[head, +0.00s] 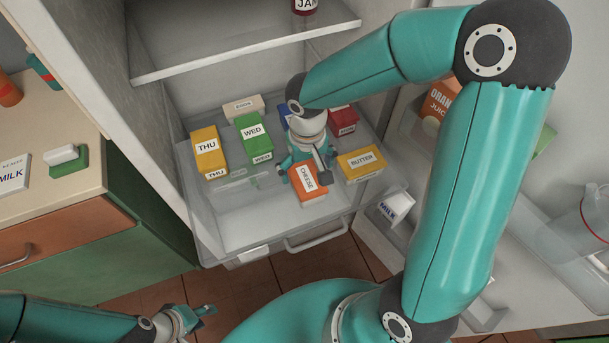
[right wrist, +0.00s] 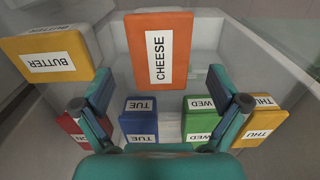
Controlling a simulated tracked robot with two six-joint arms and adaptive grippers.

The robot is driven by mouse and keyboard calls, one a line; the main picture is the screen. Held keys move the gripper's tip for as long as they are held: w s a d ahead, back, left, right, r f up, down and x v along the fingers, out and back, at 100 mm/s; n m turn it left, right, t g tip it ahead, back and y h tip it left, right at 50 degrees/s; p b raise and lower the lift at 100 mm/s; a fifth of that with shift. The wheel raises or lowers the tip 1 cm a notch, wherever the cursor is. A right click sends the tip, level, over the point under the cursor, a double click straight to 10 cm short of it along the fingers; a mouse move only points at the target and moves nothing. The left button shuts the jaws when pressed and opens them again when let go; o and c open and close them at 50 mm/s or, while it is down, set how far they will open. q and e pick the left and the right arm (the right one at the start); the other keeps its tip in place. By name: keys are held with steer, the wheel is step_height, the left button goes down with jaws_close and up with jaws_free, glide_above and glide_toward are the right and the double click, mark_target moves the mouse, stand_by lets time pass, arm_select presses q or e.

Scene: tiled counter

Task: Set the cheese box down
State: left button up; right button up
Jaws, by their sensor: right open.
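The orange cheese box (head: 307,182) is in the clear pulled-out drawer (head: 240,232), near its front right. My right gripper (head: 308,168) is right at the box. In the right wrist view the cheese box (right wrist: 160,48) shows label up, in line with the gap between the spread fingertips (right wrist: 160,82). Both fingers stand apart from the box sides, so the gripper is open and holds nothing. The underside of the box is hidden. My left gripper (head: 193,317) is low at the bottom left, outside the drawer; its finger gap is unclear.
A yellow butter box (head: 361,163) lies close to the right of the cheese box. Green WED (head: 253,136), yellow THU (head: 208,151), blue TUE (right wrist: 139,121) and red (head: 342,120) boxes stand further back. The drawer's front left floor is bare. A shelf (head: 245,52) hangs above the back.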

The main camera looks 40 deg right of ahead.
mark_target(307, 179)
arm_select(q)
steer(key=shift+r+p, duration=0.3)
steer(key=shift+r, duration=0.15)
arm_select(e)
step_height(307, 179, up, 7)
steer(key=shift+r, duration=0.15)
arm_select(q)
steer(key=shift+s, duration=0.1)
